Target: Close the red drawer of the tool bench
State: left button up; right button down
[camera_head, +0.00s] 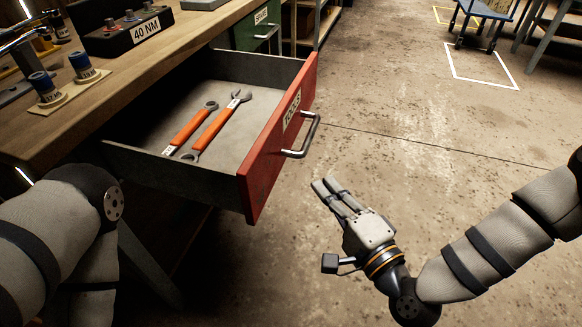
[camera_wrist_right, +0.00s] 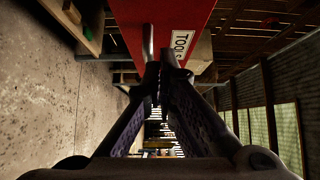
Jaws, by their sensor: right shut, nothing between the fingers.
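The red drawer (camera_head: 262,165) of the tool bench (camera_head: 110,95) stands pulled out in the head view. Its front has a metal bar handle (camera_head: 306,137) and a white label. Two orange-handled wrenches (camera_head: 208,125) lie inside it. My right gripper (camera_head: 329,187) is shut and empty, in front of the drawer front, below and to the right of the handle, apart from it in the head view. In the right wrist view the shut fingers (camera_wrist_right: 161,75) point toward the red drawer front (camera_wrist_right: 160,22) and its label. My left gripper is not in view; only my left arm shows.
On the bench top are a black holder (camera_head: 122,30) marked 40 NM and blue-topped sockets (camera_head: 84,66). A green drawer (camera_head: 262,30) is farther back. A blue cart (camera_head: 484,10) stands far right.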

send_near(279, 151)
jog(key=w+d, duration=0.2)
jog(key=w, duration=0.1)
jog(key=shift+w+a, duration=0.2)
jog(key=shift+a, duration=0.5)
jog(key=shift+w+a, duration=0.25)
jog(key=shift+a, duration=0.4)
jog(key=shift+w+a, duration=0.2)
jog(key=shift+a, duration=0.5)
jog(key=shift+a, duration=0.15)
